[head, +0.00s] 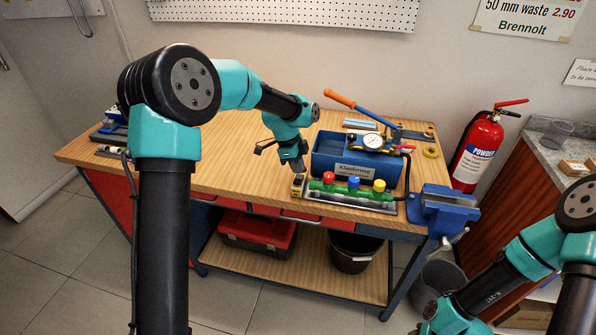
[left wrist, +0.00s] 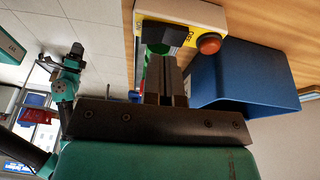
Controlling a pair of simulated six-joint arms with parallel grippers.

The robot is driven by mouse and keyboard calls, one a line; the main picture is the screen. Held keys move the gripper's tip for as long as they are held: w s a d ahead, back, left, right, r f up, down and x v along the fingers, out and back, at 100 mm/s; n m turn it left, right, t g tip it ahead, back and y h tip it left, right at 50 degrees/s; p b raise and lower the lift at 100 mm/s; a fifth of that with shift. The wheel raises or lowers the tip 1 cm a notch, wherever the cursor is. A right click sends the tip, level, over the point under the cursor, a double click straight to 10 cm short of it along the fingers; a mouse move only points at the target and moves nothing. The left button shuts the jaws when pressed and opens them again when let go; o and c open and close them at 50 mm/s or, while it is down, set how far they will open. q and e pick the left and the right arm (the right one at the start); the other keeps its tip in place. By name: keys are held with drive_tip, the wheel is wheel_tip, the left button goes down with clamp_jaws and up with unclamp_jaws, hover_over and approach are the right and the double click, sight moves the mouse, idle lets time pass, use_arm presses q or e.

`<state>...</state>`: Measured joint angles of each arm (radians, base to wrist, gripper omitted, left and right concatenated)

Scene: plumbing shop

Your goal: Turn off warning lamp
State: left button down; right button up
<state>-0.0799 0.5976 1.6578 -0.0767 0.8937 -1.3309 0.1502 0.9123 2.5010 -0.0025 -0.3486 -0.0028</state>
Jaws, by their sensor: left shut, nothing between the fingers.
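A small yellow box (head: 298,186) stands at the front edge of the wooden workbench, left of a green pipe manifold. I cannot tell whether the dome is lit. My left gripper (head: 300,170) points down just above and behind the box. Its fingers also show in the left wrist view (left wrist: 167,85), shut and empty, close to the box; contact is unclear. My right gripper is not visible.
The green manifold (head: 341,188) with red, blue and yellow knobs lies beside the box. Behind it stands a blue bin (head: 325,165) with a pressure gauge (head: 373,141) above. A blue vise (head: 445,208) is at the right corner. The bench's left middle is clear.

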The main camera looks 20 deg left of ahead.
use_arm(q)
drive_tip(key=w+v, duration=0.1)
drive_tip(key=v, duration=1)
drive_tip(key=shift+w+r, duration=0.4)
drive_tip(key=shift+d+f, duration=0.1)
drive_tip(key=shift+d, duration=0.05)
